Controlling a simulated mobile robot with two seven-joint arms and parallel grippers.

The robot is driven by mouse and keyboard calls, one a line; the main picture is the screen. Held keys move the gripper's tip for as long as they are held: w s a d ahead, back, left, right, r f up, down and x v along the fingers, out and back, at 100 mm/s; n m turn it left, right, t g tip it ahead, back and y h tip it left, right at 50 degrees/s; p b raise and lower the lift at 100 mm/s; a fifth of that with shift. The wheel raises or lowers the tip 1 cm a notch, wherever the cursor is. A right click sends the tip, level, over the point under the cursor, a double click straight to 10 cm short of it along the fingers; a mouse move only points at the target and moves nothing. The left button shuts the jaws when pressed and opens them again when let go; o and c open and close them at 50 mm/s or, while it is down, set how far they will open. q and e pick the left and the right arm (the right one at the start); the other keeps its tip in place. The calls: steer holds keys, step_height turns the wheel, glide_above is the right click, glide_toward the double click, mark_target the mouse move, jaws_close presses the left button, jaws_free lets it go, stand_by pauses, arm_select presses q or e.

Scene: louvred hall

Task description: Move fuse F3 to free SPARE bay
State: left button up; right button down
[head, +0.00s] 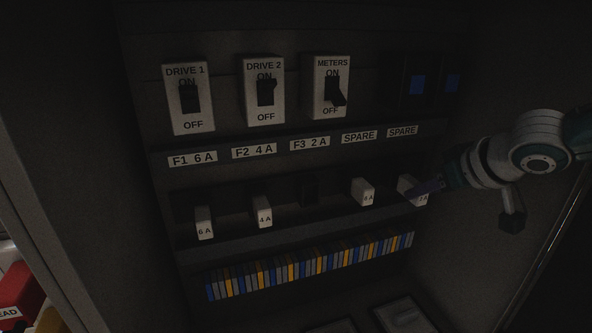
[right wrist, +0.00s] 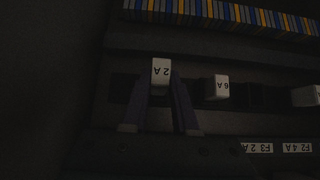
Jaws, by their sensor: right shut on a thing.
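My right gripper (head: 414,189) is shut on the white 2 A fuse (head: 408,185) at the rightmost SPARE bay, under the second SPARE label (head: 402,131). In the right wrist view the 2 A fuse (right wrist: 160,71) sits between the two fingers of the gripper (right wrist: 160,88). I cannot tell how deep it sits in the bay. The F3 bay (head: 310,191) is dark and empty under its F3 2 A label (head: 309,143). The other SPARE bay holds a white fuse (head: 363,191), which reads 6 A in the wrist view (right wrist: 221,87). My left gripper is not in view.
The 6 A fuse (head: 204,223) and 4 A fuse (head: 263,211) sit at left. Above are switches DRIVE 1 (head: 187,72), DRIVE 2 (head: 263,67) and METERS (head: 331,62), whose lever points down. A row of coloured terminals (head: 310,265) runs below. Cabinet side walls flank the panel.

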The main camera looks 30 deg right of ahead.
mark_target(415, 182)
steer(key=shift+w+d+b, duration=0.2)
steer(key=shift+w+b, duration=0.45)
steer(key=shift+w, duration=0.1)
steer(key=shift+w+d+b, duration=0.2)
steer(key=shift+w+b, duration=0.45)
steer(key=shift+w, duration=0.1)
steer(key=c, duration=0.6)
jaws_free()
steer(key=shift+s, duration=0.1)
steer(key=s+a+r+p, duration=0.1)
steer(key=s+r+p, duration=0.1)
steer(key=s+p, duration=0.4)
steer(key=p, duration=0.4)
steer(key=shift+s+a+r, duration=0.15)
steer(key=shift+a+r, duration=0.15)
steer(key=shift+r, duration=0.05)
